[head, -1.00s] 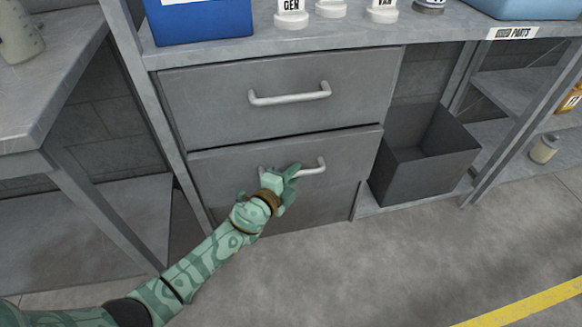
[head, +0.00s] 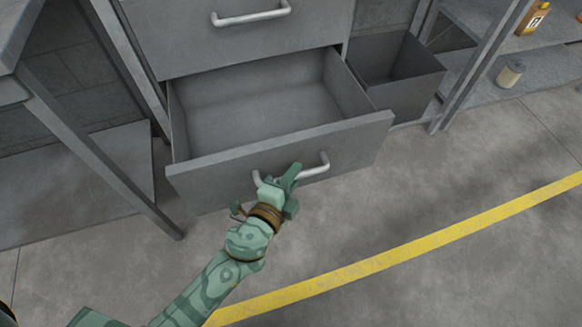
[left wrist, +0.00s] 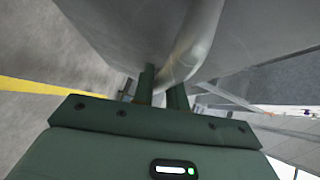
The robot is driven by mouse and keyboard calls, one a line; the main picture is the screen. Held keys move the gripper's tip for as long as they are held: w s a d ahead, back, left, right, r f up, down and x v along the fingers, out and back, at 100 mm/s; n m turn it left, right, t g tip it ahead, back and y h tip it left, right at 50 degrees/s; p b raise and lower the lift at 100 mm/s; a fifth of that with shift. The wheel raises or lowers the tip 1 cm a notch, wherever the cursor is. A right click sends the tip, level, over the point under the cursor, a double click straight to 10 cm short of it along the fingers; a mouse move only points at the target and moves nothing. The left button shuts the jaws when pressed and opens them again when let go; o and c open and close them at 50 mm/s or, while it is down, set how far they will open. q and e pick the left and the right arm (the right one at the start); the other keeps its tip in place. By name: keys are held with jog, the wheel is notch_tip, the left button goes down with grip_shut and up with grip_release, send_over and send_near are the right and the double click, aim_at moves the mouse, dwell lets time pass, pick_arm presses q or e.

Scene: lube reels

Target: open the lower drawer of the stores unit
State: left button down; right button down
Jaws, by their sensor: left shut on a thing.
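The lower drawer (head: 345,140) of the grey stores unit stands pulled out well clear of the unit, and its inside (head: 260,110) looks empty. My left gripper (head: 283,177) is at the drawer's front, shut on the middle of its pale bar handle (head: 318,168). In the left wrist view the two fingers (left wrist: 162,85) sit either side of the handle (left wrist: 190,62), close to the drawer front. The upper drawer (head: 240,45) is closed. My right gripper is not in view.
An open dark grey bin (head: 400,85) stands right of the drawer. A unit leg (head: 90,150) stands at the left. A shelf at the right holds a yellow bottle (head: 533,18) and a small pale jar (head: 510,73). Clear floor with a yellow line (head: 430,235) lies in front.

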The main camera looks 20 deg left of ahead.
pick_arm(q)
jog(key=shift+s+d, duration=0.3)
jog(key=shift+s, duration=0.2)
jog(key=c, duration=1.4)
grip_release()
